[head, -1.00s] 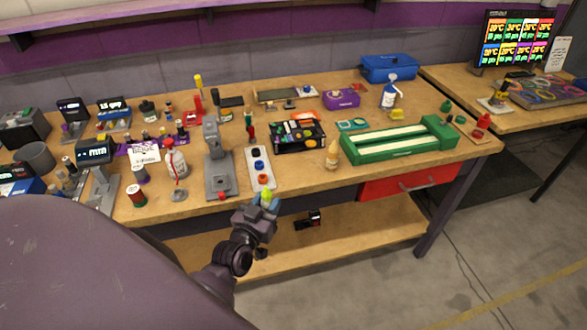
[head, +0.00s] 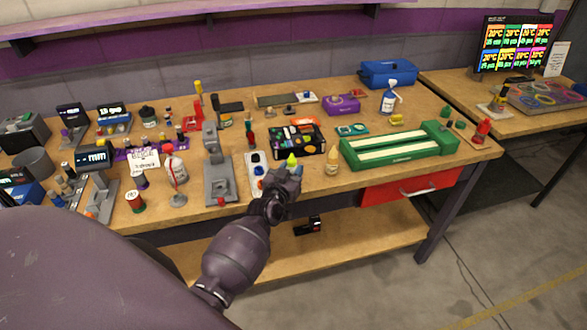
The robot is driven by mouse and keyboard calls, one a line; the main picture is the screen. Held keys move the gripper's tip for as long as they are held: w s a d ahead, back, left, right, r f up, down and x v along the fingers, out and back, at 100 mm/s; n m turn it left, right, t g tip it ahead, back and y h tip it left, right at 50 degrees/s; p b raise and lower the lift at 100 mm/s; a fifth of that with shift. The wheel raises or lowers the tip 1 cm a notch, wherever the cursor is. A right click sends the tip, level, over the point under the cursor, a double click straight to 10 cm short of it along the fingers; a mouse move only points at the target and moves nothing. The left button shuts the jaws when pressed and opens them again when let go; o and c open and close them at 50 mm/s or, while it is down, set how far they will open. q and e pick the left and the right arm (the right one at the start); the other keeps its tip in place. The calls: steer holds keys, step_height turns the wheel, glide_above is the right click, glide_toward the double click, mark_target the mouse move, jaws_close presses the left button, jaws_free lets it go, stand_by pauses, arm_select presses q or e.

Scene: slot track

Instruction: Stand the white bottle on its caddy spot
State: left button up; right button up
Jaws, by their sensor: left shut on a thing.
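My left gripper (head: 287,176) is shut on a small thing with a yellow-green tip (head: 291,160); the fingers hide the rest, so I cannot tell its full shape. It is over the front edge of the bench, just right of a pale strip (head: 249,161) with dark and blue round spots, partly covered by the gripper. I cannot tell whether this strip is the caddy. My right gripper is not in view.
A grey stand (head: 220,181) is left of the strip. A black tray of small parts (head: 320,141) lies behind the gripper. Bare bench shows near the front edge.

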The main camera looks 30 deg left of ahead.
arm_select(q)
steer(key=shift+w+a+p, duration=0.1)
steer(key=shift+w+p, duration=0.2)
steer(key=shift+w, duration=0.35)
steer(key=shift+f, duration=0.15)
steer(key=shift+f, duration=0.1)
steer(key=o, duration=0.9)
